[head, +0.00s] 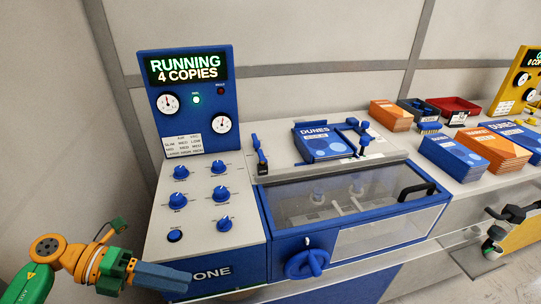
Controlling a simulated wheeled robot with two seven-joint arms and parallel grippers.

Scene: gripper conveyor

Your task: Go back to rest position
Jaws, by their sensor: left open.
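My left gripper (172,279) is at the lower left, at the end of my orange and green arm. Its blue-grey fingers point right, in front of the lower left front of the blue machine (254,236). I see nothing between the fingers, though they overlap in this view. Whether they touch the machine front is not clear. My right gripper is not in view.
The machine's display (186,68) reads "RUNNING 4 COPIES" and a green lamp is lit. A clear-lidded bay (350,195) and blue handwheel (307,262) are on its front. A blue "DUNES" book (325,142) lies on top. Book stacks (495,150) and a red tray (461,106) stand right.

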